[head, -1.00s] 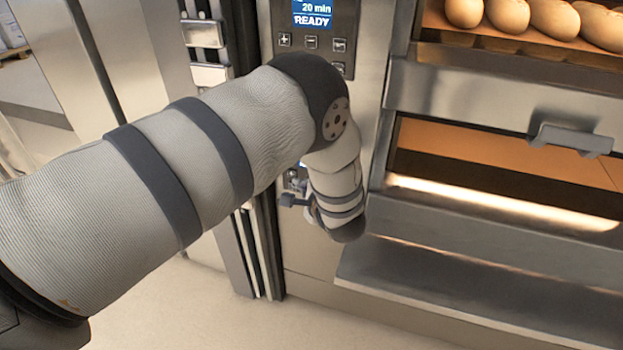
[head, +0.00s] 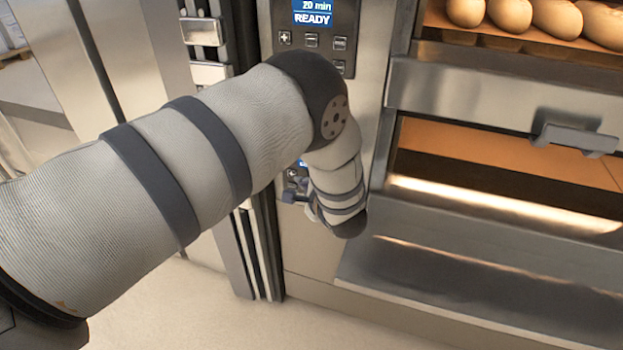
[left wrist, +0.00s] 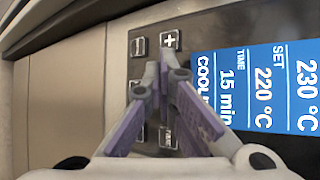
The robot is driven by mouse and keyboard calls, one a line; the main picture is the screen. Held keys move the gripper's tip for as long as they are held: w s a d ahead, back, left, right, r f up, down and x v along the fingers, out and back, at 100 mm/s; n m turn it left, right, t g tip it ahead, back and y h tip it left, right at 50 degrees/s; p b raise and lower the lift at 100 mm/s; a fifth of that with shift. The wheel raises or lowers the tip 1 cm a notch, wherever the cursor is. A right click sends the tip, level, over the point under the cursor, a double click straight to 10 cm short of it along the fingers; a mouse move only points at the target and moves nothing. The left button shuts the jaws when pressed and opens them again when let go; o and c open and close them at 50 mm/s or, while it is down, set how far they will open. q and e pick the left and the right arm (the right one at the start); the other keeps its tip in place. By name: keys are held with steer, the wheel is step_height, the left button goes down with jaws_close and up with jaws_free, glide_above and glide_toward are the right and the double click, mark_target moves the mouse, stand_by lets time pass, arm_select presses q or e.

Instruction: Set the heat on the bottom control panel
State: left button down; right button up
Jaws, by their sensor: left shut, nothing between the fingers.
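The bottom control panel (left wrist: 118,70) fills much of the left wrist view, turned sideways. Its blue display (left wrist: 262,88) reads 230 °C, SET 220 °C, TIME 15 min and a partly hidden word starting COOL. The plus button (left wrist: 170,40) and minus button (left wrist: 138,47) show beyond the fingertips; other buttons are partly hidden behind the fingers. My left gripper (left wrist: 160,76) is shut and empty in front of the buttons; contact cannot be told. In the head view, my left gripper (head: 292,196) is beside the panel, which my arm mostly hides. My right gripper is not in view.
An upper panel (head: 345,55) shows 20 min and READY. To the right are an oven deck with loaves (head: 510,15), a door handle (head: 575,139) and a projecting steel ledge (head: 460,285). The floor (head: 200,310) below is clear.

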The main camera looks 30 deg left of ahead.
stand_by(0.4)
arm_select(q)
steer(key=shift+s+d+p, duration=0.2)
steer(key=shift+s+p, duration=0.15)
steer(key=shift+s, duration=0.35)
steer(key=shift+w, duration=0.1)
steer(key=shift+w+a+b, duration=0.15)
steer(key=shift+w+b, duration=0.15)
